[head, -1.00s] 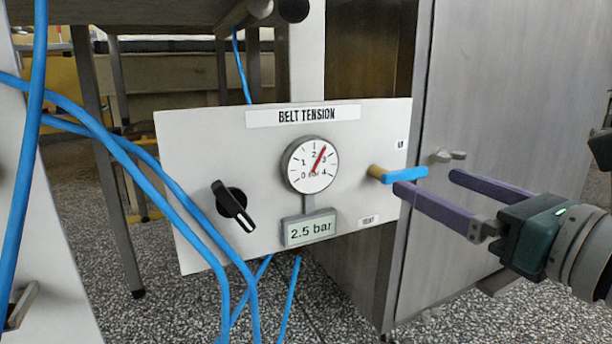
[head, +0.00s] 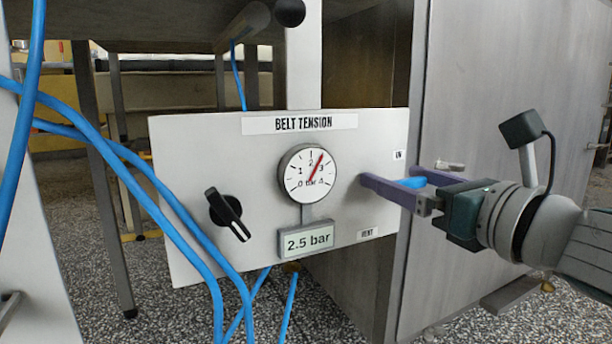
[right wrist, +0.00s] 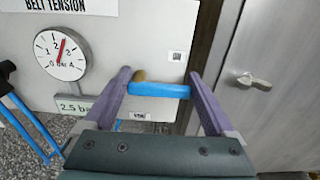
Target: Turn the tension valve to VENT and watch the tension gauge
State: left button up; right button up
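The tension valve's blue lever (head: 413,182) shows partly between the fingers of my right gripper (head: 390,174). In the right wrist view the lever (right wrist: 160,90) lies level, with a brass-coloured hub at its left end. The open fingers stand on either side of it; I cannot tell whether they touch it. A VENT label (head: 368,233) is below the valve and another small label (head: 399,155) above it. The round tension gauge (head: 308,172) has its red needle between 2 and 3. The display (head: 307,240) under it reads 2.5 bar. My left gripper is not in view.
The white BELT TENSION panel (head: 180,150) also carries a black knob (head: 226,214). Blue hoses (head: 110,150) hang across its left side. A steel cabinet door (head: 480,90) with a small handle (head: 449,166) stands right of the panel, close behind my right gripper.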

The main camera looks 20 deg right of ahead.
aim_at(373, 199)
jog(key=c, duration=0.7)
jog(key=shift+c, duration=0.2)
jog(key=shift+m, duration=0.3)
jog(key=shift+p, duration=0.3)
jog(key=m, duration=0.1)
jog(key=m+p, duration=0.1)
jog(key=m, duration=0.1)
jog(key=shift+f+m, duration=0.3)
jog(key=shift+f, duration=0.1)
jog(key=m+p, duration=0.1)
jog(key=m, duration=0.1)
jog(key=f+m+p, duration=0.1)
jog(key=m, duration=0.2)
jog(key=shift+a+f, duration=0.1)
jog(key=shift+a, duration=0.1)
jog(key=shift+s+a+f+m+p, duration=0.1)
jog(key=shift+a+f+m+p, duration=0.35)
jog(key=shift+m, duration=1)
jog(key=shift+w+a+r+m+p, duration=0.1)
jog(key=shift+m+p, duration=0.65)
jog(key=shift+m, duration=0.65)
jog(key=shift+s+a+f+m+p, duration=0.1)
jog(key=shift+a+f+m+p, duration=0.35)
jog(key=shift+m, duration=1)
jog(key=shift+d+r, duration=0.15)
jog(key=shift+d, duration=0.05)
